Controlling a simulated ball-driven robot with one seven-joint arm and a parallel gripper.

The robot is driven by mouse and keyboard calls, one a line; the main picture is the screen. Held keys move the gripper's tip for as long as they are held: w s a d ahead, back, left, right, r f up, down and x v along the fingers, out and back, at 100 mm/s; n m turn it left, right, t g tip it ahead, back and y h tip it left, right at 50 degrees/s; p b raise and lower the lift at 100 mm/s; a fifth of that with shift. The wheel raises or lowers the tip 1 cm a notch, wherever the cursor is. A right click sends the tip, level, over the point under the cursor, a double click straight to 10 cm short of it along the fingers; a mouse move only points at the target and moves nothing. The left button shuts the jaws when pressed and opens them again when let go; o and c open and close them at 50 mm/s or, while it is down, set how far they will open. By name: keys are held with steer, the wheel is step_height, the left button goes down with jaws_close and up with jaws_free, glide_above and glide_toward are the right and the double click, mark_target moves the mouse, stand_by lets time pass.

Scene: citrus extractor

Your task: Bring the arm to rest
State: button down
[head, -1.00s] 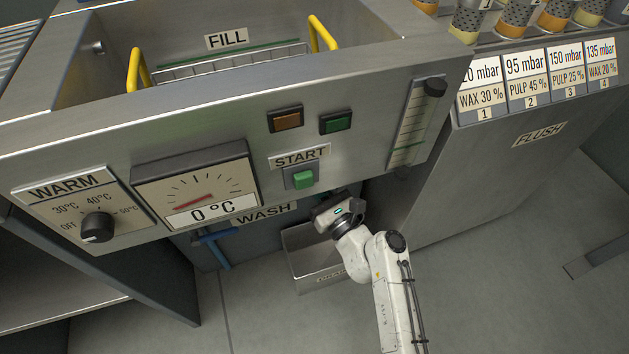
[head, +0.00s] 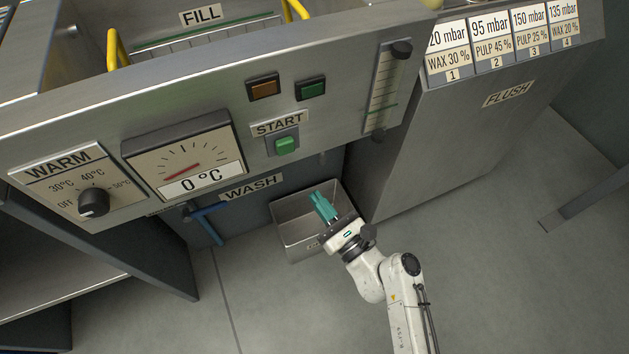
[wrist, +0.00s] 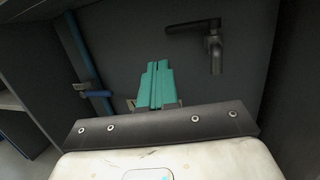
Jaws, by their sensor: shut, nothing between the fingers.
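My gripper (head: 322,208) has teal fingers and is shut with nothing between them. In the head view it shows over the open metal bin (head: 292,238) under the machine; I cannot tell its height above the bin. In the wrist view the gripper (wrist: 156,86) points toward a dark panel, its teal fingers side by side. My white arm comes up from the lower right of the head view.
The machine front carries a WARM knob (head: 93,202), a gauge (head: 182,165) reading 0 °C and a green START button (head: 286,145). A blue WASH handle (head: 205,212) is left of the bin. A dark lever (wrist: 212,45) shows in the wrist view. Floor at right is clear.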

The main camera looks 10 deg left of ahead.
steer(key=shift+s, duration=0.15)
steer(key=s+d+f+n+g+h, duration=0.3)
steer(key=s+d+f+n+g, duration=0.25)
steer(key=n, duration=0.45)
steer(key=s+d+f+n+g+h, duration=0.2)
steer(key=s+d+n+g, duration=0.2)
steer(key=s+d+n, duration=0.55)
steer(key=s+d+r+n+g+h, duration=0.25)
steer(key=s+d+h, duration=0.3)
steer(key=d, duration=0.35)
steer(key=s+d+r+n+g+h, duration=0.1)
steer(key=s+d+r+n+h, duration=0.1)
steer(key=s+d+n+h, duration=0.5)
step_height(320, 180, up, 29)
steer(key=w+d+m+y+p, duration=0.1)
steer(key=m+y+p, duration=0.1)
steer(key=p, duration=2.6)
steer(key=shift+d+f+m, duration=0.15)
steer(key=shift+d+m, duration=0.15)
steer(key=shift+m, duration=0.2)
